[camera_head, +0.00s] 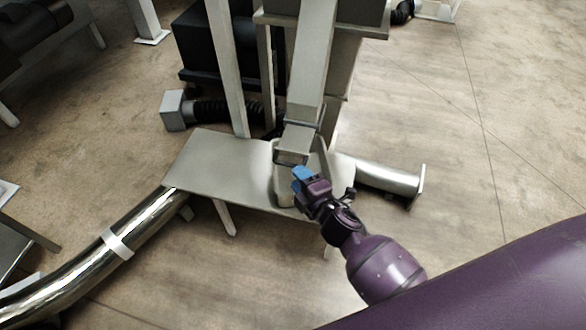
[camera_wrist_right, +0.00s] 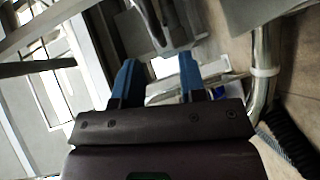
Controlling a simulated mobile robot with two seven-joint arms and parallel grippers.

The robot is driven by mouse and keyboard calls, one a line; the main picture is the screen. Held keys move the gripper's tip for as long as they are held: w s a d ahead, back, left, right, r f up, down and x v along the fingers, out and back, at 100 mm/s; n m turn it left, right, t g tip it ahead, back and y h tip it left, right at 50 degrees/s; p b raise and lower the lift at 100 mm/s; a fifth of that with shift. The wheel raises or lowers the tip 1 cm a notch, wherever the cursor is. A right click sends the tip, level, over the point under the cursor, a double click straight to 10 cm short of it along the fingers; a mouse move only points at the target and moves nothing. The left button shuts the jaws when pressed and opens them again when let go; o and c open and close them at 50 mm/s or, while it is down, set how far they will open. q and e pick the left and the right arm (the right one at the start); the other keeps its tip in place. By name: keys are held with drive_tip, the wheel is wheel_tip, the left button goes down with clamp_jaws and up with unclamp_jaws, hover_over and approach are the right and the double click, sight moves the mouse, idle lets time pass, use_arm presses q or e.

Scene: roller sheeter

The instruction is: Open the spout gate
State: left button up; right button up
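The spout (camera_head: 308,85) is a square grey metal chute that comes down in the middle of the head view. Its lower end (camera_head: 292,152) sits over a small open-topped metal box (camera_head: 284,188). I cannot make out the gate as a separate part; my gripper is close to where the spout ends. My right gripper (camera_head: 299,174), purple with blue fingers, is just below and in front of the spout's mouth. In the right wrist view its blue fingers (camera_wrist_right: 157,75) stand apart with nothing clearly between them. Whether it touches the metal is unclear. My left gripper is out of view.
A flat grey metal plate (camera_head: 215,165) on legs lies left of the spout. A shiny pipe (camera_head: 135,228) runs to the lower left, and a short flanged pipe (camera_head: 390,180) sticks out right. Upright posts (camera_head: 228,70) stand behind. The floor (camera_head: 480,120) at right is clear.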

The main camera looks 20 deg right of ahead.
drive_tip(key=shift+v, duration=2.1)
drive_tip(key=s+d+m+g+h+p, duration=0.1)
drive_tip(key=s+d+m, duration=0.2)
drive_tip(key=s+m, duration=0.2)
drive_tip(key=s+d+m+g+h+p, duration=0.1)
drive_tip(key=s+d+m+g+p, duration=0.1)
drive_tip(key=s+m, duration=0.4)
drive_tip(key=s+d+r+m+g+h+p, duration=0.1)
drive_tip(key=s+d+m, duration=0.3)
drive_tip(key=s, duration=0.6)
drive_tip(key=shift+d+m+g+p, duration=0.15)
drive_tip(key=shift+m+g+p, duration=0.45)
drive_tip(key=shift+m, duration=0.6)
